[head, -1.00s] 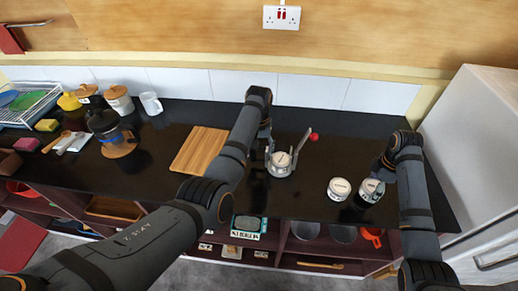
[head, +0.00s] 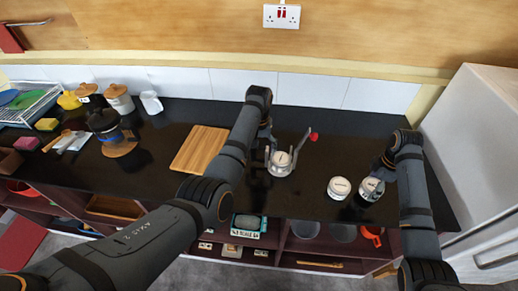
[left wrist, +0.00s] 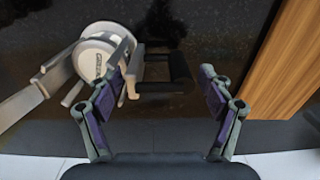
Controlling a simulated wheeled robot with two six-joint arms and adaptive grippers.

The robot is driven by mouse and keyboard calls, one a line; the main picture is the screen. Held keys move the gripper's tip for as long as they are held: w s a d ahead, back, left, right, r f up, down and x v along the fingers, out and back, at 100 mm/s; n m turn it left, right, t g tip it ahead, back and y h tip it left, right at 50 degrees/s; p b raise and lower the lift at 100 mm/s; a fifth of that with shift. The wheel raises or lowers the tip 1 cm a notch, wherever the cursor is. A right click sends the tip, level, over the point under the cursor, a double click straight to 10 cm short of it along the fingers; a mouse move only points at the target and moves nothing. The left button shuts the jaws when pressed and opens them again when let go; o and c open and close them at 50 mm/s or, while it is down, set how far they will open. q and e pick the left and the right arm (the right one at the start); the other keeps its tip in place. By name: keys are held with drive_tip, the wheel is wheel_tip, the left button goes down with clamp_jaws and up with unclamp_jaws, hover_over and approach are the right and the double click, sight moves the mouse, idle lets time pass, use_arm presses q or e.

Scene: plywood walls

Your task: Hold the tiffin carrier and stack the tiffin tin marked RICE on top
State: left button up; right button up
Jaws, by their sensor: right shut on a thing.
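The tiffin carrier (head: 281,163) stands on the dark counter, with a tin in its metal frame and a lever ending in a red knob. In the left wrist view the carrier (left wrist: 98,55) is at upper left, with a black handle-like bar (left wrist: 165,72) beside it. My left gripper (left wrist: 160,92) is open, its fingers on either side of that bar and apart from it. My right gripper (head: 378,177) is shut on a tiffin tin (head: 371,190) at the right. A second light-lidded tin (head: 339,188) stands just left of it. The tin labels are too small to read.
A wooden board (head: 200,149) lies left of the carrier. A dark pot (head: 104,122), jars, a white mug (head: 151,102) and a dish rack (head: 28,104) are farther left. A white fridge (head: 470,160) bounds the right. Counter between carrier and tins is clear.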

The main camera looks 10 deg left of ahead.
use_arm(q)
drive_tip(key=shift+o, duration=0.5)
wheel_tip(320, 180, up, 12)
drive_tip(key=shift+c, duration=0.2)
